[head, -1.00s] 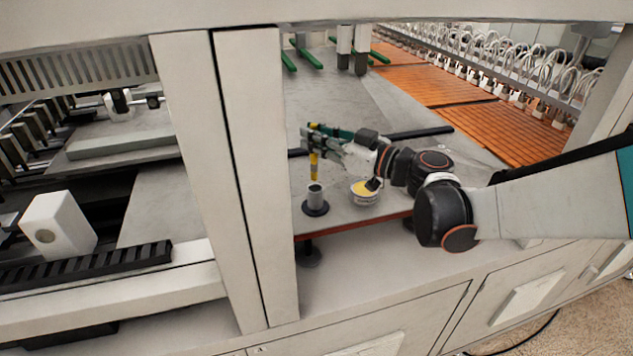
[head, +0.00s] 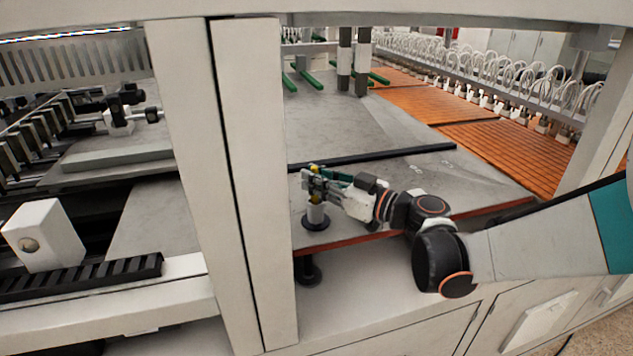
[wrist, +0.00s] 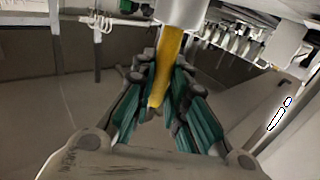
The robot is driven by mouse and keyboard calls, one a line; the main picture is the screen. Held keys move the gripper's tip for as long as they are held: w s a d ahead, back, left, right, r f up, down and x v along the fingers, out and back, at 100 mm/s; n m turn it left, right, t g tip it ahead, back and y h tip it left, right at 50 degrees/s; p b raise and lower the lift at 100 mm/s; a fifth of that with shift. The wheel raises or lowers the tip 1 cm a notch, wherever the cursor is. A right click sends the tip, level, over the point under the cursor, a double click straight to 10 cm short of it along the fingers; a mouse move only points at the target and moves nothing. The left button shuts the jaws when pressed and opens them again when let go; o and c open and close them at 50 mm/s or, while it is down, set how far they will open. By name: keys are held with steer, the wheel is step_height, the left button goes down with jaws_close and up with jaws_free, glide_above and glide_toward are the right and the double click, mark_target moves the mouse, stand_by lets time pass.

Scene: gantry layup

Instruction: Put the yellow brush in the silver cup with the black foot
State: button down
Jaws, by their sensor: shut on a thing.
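The silver cup (head: 317,214) stands upright on its round black foot (head: 315,224) near the front edge of the grey table. My gripper (head: 318,182) is just above the cup, shut on the yellow brush (head: 316,199). In the head view only a short yellow piece shows between the fingers and the cup's rim. I cannot tell whether its lower end is inside the cup. In the wrist view the yellow brush (wrist: 168,60) runs between the green fingers (wrist: 165,100) towards a pale grey cylinder (wrist: 183,12), cut off at the top edge.
A thick white post (head: 255,190) stands close left of the cup. A black bar (head: 375,157) lies across the grey table (head: 370,125) behind my gripper. Orange slatted panels (head: 500,140) lie at the back right.

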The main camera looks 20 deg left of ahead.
steer(key=shift+f, duration=0.15)
steer(key=c, duration=1.6)
jaws_free()
steer(key=shift+d+r, duration=0.1)
steer(key=shift+r, duration=0.15)
steer(key=p+v, duration=0.1)
steer(key=v, duration=1)
steer(key=shift+s+d, duration=0.15)
steer(key=shift+d, duration=0.25)
